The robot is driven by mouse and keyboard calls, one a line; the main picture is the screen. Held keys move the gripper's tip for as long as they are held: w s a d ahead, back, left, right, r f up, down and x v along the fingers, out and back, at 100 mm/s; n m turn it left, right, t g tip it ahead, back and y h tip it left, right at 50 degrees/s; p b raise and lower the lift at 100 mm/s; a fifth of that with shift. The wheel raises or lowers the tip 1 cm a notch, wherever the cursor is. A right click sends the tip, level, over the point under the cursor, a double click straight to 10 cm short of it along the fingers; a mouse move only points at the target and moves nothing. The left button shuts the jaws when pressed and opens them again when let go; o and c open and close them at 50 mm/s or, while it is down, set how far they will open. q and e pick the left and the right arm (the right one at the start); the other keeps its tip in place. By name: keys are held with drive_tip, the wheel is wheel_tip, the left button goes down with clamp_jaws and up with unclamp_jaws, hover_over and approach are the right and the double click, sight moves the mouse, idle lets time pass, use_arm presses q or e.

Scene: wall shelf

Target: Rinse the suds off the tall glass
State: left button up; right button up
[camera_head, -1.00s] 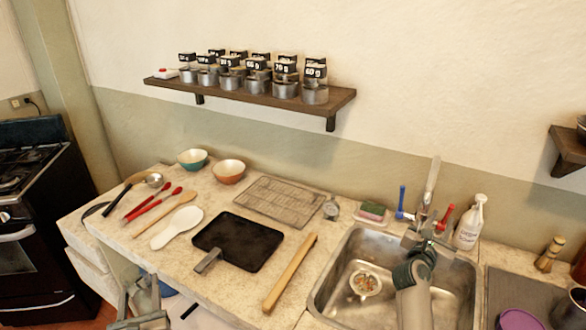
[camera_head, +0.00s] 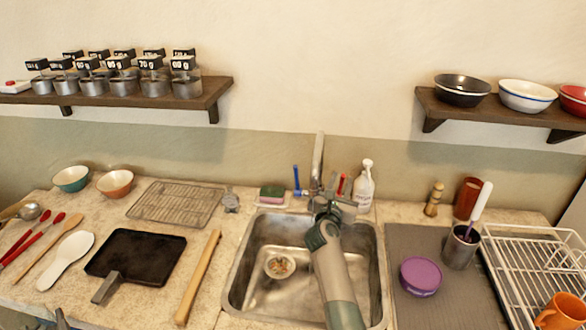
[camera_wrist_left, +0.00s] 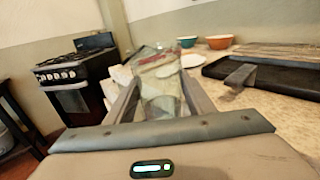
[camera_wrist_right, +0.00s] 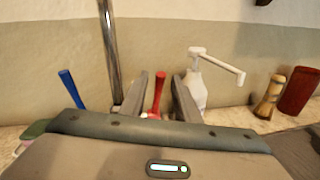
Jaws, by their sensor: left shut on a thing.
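The tall glass (camera_wrist_left: 160,88) is see-through and shows in the left wrist view between the fingers of my left gripper (camera_wrist_left: 160,100), which is shut on it. Suds on it cannot be made out clearly. In the head view only a bit of my left gripper (camera_head: 62,320) shows at the bottom left edge. My right gripper (camera_wrist_right: 160,95) is open at the tap, with the red tap handle (camera_wrist_right: 160,92) between its fingers in view; contact cannot be told. The tap (camera_head: 318,160) also has a blue handle (camera_head: 296,180). No running water is visible.
The sink (camera_head: 232,285) has a strainer (camera_head: 279,266) with scraps in it. A soap bottle (camera_head: 364,187) stands right of the tap, a sponge (camera_head: 272,193) left. A black pan (camera_head: 135,255) and a rolling pin (camera_head: 199,275) lie left of the sink; a dish rack (camera_head: 540,265) stands right.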

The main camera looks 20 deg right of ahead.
drive_tip(key=shift+p+x, duration=0.45)
drive_tip(key=shift+x, duration=2.8)
clamp_jaws()
